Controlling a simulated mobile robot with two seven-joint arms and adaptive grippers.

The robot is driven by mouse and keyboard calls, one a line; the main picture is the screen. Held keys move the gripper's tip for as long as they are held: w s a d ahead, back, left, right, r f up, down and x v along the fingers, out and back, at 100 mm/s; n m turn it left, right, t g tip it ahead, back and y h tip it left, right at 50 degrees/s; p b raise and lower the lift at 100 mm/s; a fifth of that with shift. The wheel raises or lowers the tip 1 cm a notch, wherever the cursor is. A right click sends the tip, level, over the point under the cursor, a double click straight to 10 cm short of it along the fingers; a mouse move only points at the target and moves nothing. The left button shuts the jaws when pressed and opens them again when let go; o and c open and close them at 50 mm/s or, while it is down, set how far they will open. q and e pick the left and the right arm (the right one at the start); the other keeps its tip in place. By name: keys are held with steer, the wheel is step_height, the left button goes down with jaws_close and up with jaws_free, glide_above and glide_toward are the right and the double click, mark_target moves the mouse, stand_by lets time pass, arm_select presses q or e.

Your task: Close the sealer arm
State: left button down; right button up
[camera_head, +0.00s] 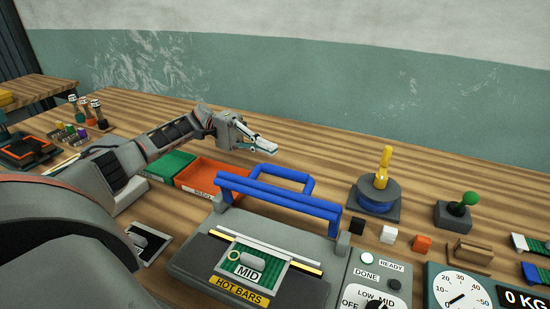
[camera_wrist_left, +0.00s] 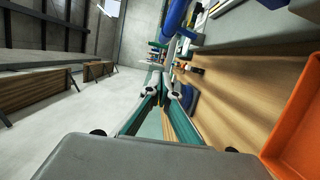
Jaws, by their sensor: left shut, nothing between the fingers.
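The sealer (camera_head: 190,257) is a grey box at the front middle, marked HOT BARS, with a green mesh piece (camera_head: 245,272) lying across its top. Its blue sealer arm (camera_head: 280,196) is raised at the back of the box, with a blue handle loop (camera_head: 285,168) behind the main bar. A blue bar, likely this arm, shows at the top of the left wrist view (camera_wrist_left: 176,16). My left gripper (camera_head: 272,149) is shut and empty, beyond the handle loop and apart from it; its fingers also show in the left wrist view (camera_wrist_left: 161,92). My right gripper is out of view.
A green bin (camera_head: 168,165) and an orange bin (camera_head: 208,177) stand left of the sealer, below my left forearm. Right are a yellow-handled blue spool (camera_head: 380,190), small blocks, a green-knobbed joystick (camera_head: 460,205), a dial scale (camera_head: 458,290) and the control box (camera_head: 375,275).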

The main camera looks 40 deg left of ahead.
arm_select(q)
steer(key=s+d+p, duration=0.2)
steer(key=s+d, duration=0.1)
steer(key=d, duration=0.3)
steer(key=shift+s, duration=0.4)
